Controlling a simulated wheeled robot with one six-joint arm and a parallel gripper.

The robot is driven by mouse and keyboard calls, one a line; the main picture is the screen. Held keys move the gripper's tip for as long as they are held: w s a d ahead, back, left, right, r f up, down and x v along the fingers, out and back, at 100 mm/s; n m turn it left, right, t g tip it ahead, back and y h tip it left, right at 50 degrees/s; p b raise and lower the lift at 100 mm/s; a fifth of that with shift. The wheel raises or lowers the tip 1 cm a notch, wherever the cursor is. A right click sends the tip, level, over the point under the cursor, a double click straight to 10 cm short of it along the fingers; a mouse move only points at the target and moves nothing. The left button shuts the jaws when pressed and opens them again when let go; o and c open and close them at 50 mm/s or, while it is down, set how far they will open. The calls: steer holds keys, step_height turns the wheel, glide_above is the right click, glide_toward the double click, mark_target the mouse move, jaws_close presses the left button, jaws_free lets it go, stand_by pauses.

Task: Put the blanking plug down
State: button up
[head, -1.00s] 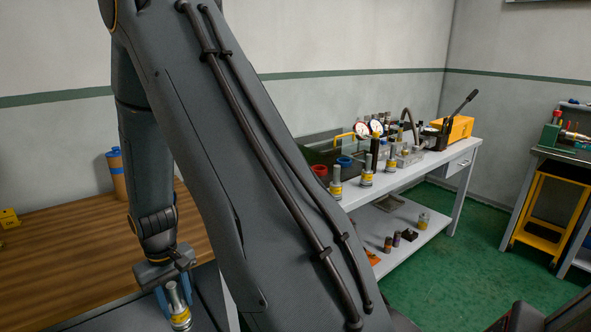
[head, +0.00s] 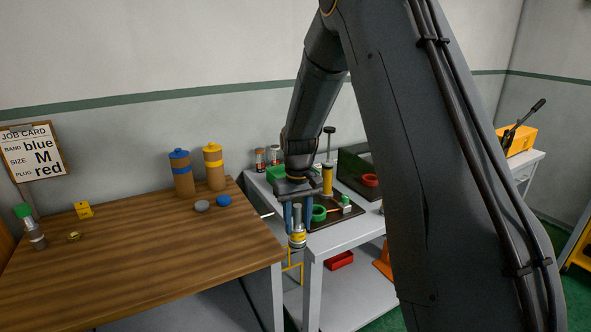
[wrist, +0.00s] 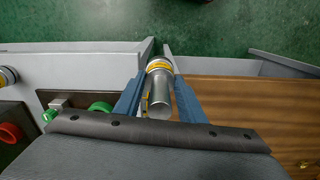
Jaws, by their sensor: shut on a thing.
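My gripper (head: 298,222) has blue fingers and is shut on a silver cylindrical plug with a yellow band (head: 297,239), taken to be the blanking plug. It hangs roughly upright beside the right end of the wooden bench (head: 130,255), near the grey bench (head: 345,236). In the wrist view the plug (wrist: 160,98) is between the blue fingers (wrist: 158,82), over the gap between the two benches. I cannot see it touching any surface.
The wooden bench has a wide clear middle. Blue-topped (head: 181,174) and yellow-topped (head: 214,167) canisters and two discs (head: 223,200) stand at its back. A green-topped fitting (head: 29,225) is at left. A dark tray (head: 335,212) with a green ring (head: 318,213) lies on the grey bench.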

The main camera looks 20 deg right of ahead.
steer(key=w+d+r, duration=0.3)
steer(key=w+r, duration=0.2)
steer(key=r, duration=0.4)
steer(key=w+d+r+n, duration=0.1)
steer(key=w+d+r, duration=0.3)
steer(key=r, duration=0.6)
steer(key=shift+w+d+n, duration=0.3)
steer(key=shift+w, duration=0.35)
steer(key=shift+w, duration=0.15)
